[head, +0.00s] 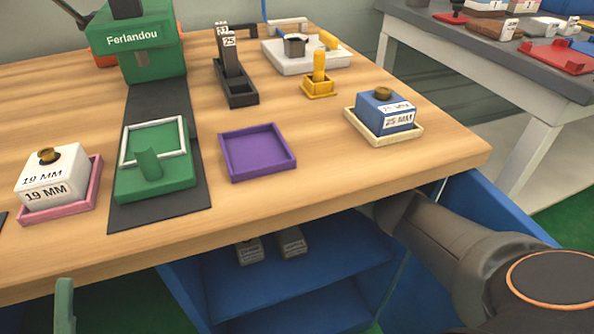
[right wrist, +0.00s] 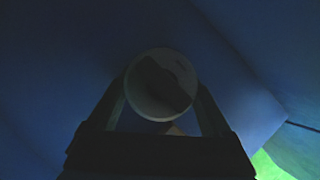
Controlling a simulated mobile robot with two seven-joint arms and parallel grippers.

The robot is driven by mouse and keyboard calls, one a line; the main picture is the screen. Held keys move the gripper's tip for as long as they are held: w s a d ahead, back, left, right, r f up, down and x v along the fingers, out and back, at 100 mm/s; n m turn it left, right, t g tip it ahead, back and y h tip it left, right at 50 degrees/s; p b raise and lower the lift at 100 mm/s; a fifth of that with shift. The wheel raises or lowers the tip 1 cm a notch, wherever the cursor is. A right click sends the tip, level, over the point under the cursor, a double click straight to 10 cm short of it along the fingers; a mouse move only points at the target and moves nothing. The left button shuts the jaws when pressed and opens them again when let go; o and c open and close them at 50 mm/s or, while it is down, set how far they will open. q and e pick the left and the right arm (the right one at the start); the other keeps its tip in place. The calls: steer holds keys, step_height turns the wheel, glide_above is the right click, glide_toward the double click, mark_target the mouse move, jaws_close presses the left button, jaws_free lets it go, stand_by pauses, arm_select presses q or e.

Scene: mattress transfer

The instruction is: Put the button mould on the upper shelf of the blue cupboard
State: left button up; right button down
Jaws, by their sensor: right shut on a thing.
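The blue cupboard (head: 330,262) stands under the wooden table, with two blue levels visible. Two small labelled grey blocks (head: 291,243) sit at the back left of its upper level. My right arm reaches under the table's right front edge, and its gripper is hidden in the head view. In the right wrist view my right gripper (right wrist: 161,92) is shut on a round, pale-rimmed thing (right wrist: 161,84), with dark blue surfaces around it. I cannot tell whether this is the button mould's knob. A grey-green upright piece at the bottom left looks like my left gripper (head: 65,306); its opening does not show.
On the table (head: 330,180) are a white 19 MM block (head: 50,182) on a pink tray, a green press (head: 137,50), an empty purple tray (head: 258,152) and a blue 25 MM block (head: 385,110) on a wooden tray. The table's front edge overhangs the cupboard.

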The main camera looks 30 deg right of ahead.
steer(key=shift+f, duration=0.2)
arm_select(q)
steer(key=shift+d+f, duration=0.25)
steer(key=shift+d, duration=0.25)
arm_select(e)
jaws_free()
steer(key=shift+f, duration=0.1)
steer(key=shift+s+a+r+p, duration=0.15)
steer(key=shift+r+p, duration=0.2)
steer(key=shift+r, duration=0.2)
steer(key=s+a+p, duration=0.1)
steer(key=a, duration=0.2)
steer(key=s+a+p, duration=0.1)
steer(key=s+a, duration=0.1)
steer(key=a, duration=0.1)
steer(key=s+a+p, duration=0.1)
steer(key=s+a, duration=0.1)
steer(key=a, duration=0.2)
steer(key=shift+r, duration=0.1)
arm_select(q)
steer(key=shift+s+a+r, duration=0.1)
steer(key=shift+a+r, duration=0.1)
steer(key=shift+r, duration=1)
steer(key=shift+s+a+r, duration=0.1)
steer(key=shift+a+r, duration=0.05)
steer(key=shift+r, duration=1.05)
arm_select(e)
steer(key=shift+s+a, duration=0.3)
steer(key=shift+a, duration=0.2)
